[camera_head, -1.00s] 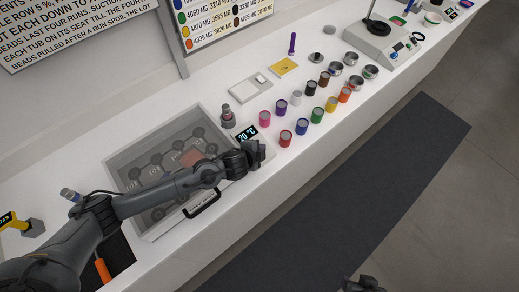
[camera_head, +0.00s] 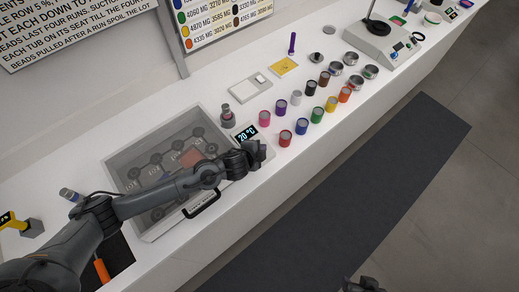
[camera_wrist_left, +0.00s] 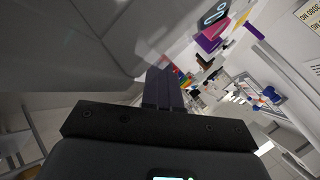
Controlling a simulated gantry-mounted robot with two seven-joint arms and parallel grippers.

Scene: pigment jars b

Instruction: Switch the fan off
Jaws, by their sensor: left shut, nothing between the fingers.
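A glass-lidded box (camera_head: 118,168) with a black handle at its front stands on the bench in the head view. Its display (camera_head: 245,133) reads 20 °C at the right end. My left gripper (camera_head: 258,154) is shut and empty, low over the box's right end, just in front of the display. The gripper and wrist hide the panel there, so I see no fan switch and cannot tell contact. The left wrist view shows the shut fingers (camera_wrist_left: 163,88) close to a pale surface, with part of the display (camera_wrist_left: 215,12) above. My right gripper is barely in view at the bottom edge (camera_head: 364,285).
Several coloured jars (camera_head: 302,126) stand right of the box. A white scale (camera_head: 250,89) and a stirrer-like device (camera_head: 384,41) stand farther back. The floor mat (camera_head: 340,190) lies in front of the bench.

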